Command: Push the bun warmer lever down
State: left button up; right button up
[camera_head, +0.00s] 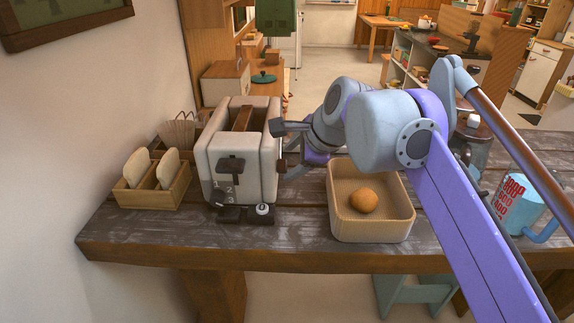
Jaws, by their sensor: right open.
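The bun warmer (210,160) is a cream, toaster-like box with a slot on top, standing on the dark wooden table. Its dark lever (230,166) sticks out from the front face at about mid-height, above a small dial marking. My right gripper (281,148) is beside the right side of the warmer, with one dark finger above the other and a gap between them. It is open, and nothing shows between the fingers. I cannot tell whether the fingers touch the warmer's side. The lever is to the left of the gripper. My left gripper is not in view.
A tan bin (372,228) holding a round bun (363,200) stands right of the warmer. A wooden rack with bread slices (136,168) is at the left, near the wall. The table's front edge is close.

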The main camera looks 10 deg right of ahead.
aim_at(285, 165)
jog(key=shift+x, duration=1.5)
jog(key=shift+c, duration=0.3)
grip_shut()
